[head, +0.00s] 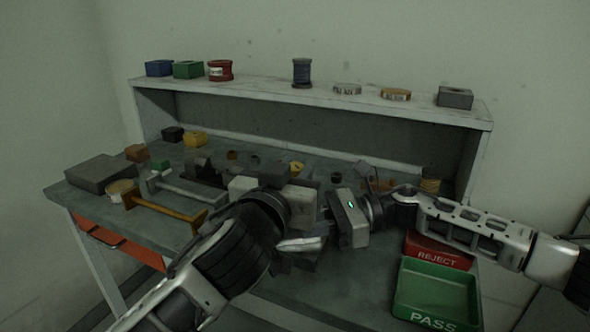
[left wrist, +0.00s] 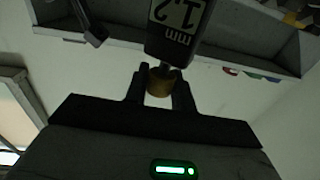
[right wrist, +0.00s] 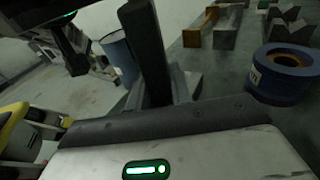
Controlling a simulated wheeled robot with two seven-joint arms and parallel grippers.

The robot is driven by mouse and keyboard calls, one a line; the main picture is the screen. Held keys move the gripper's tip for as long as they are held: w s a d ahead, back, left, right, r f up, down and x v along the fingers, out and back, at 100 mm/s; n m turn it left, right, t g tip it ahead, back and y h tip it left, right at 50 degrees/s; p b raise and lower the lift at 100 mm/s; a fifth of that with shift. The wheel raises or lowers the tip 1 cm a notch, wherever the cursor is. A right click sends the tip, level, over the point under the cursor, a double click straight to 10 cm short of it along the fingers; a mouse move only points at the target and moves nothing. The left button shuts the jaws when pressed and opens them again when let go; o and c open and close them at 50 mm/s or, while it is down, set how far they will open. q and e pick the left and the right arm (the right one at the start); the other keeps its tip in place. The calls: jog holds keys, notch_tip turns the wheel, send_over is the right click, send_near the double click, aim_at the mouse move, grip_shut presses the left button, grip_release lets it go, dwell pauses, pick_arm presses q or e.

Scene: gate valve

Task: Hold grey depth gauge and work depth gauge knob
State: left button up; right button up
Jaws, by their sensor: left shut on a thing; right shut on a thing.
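The depth gauge (left wrist: 178,30) fills the top middle of the left wrist view as a dark grey body with "1.2 mm" upside down on its face. Its brass-coloured knob (left wrist: 159,82) sits between the fingertips of my left gripper (left wrist: 161,92), which is shut on it. In the right wrist view a dark upright bar, seemingly the gauge body (right wrist: 147,45), stands between the fingers of my right gripper (right wrist: 160,92), shut on it. In the head view the two grippers face each other closely above the bench, and the gauge between them is mostly hidden.
The grey workbench (head: 340,290) holds blocks and brackets at left. A green PASS tray (head: 437,292) and red REJECT tray (head: 438,250) lie at right, by my right arm. A raised shelf (head: 310,97) behind carries small boxes, tins and a spool.

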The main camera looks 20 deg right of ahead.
pick_arm(q)
jog(key=shift+n+t+y, duration=1.6)
jog(key=shift+n+y, duration=0.2)
jog(key=shift+y, duration=0.6)
jog(key=o, duration=1)
jog(key=shift+c, duration=0.2)
jog(key=shift+a, duration=0.1)
